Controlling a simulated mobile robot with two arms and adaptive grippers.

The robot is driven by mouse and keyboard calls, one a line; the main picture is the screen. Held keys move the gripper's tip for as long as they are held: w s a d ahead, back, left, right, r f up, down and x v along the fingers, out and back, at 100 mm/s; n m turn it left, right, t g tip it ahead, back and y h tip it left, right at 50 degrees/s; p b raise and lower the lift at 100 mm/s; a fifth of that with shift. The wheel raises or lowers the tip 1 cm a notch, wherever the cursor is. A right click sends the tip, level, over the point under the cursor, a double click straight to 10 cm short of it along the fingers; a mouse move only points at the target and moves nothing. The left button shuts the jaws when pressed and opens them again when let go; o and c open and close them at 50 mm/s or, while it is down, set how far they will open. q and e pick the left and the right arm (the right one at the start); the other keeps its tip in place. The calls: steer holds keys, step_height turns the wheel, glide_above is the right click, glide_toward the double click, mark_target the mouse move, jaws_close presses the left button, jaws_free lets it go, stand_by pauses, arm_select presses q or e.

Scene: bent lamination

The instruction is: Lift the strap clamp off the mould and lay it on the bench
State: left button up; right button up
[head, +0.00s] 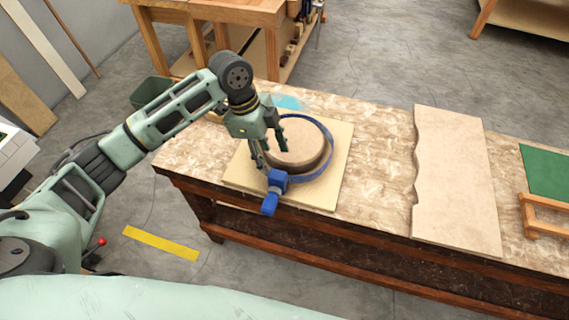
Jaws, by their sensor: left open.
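The mould (297,146) is a round, pale-topped form with a brown side, on a square board (334,180) on the bench (372,165). The blue strap clamp (277,180) has its band looped around the mould, with its blue buckle and handle at the near left side. My left gripper (270,158) is open, pointing down over the mould's left side, just above the buckle. I cannot tell whether its fingers touch the clamp. The gripper hides part of the band and of the mould's left edge. My right gripper is not in view.
A wavy-edged pale board (452,180) lies across the bench to the right. A green panel (547,172) and a small wooden frame (541,214) are at the far right. Bare bench top lies between the square board and the wavy board. A wooden workbench (235,15) stands behind.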

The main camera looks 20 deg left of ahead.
mark_target(277, 174)
arm_select(q)
steer(key=f, duration=0.1)
steer(key=s+d+f+p, duration=0.1)
steer(key=f+p, duration=0.1)
steer(key=shift+s+d+f, duration=0.2)
steer(key=shift+d, duration=0.05)
steer(key=x, duration=0.2)
steer(key=shift+w+f, duration=0.25)
steer(key=shift+f, duration=0.05)
steer(key=shift+d+f, duration=0.1)
steer(key=shift+f, duration=0.15)
steer(key=c, duration=1)
steer(key=shift+r, duration=0.1)
steer(key=shift+c, duration=0.7)
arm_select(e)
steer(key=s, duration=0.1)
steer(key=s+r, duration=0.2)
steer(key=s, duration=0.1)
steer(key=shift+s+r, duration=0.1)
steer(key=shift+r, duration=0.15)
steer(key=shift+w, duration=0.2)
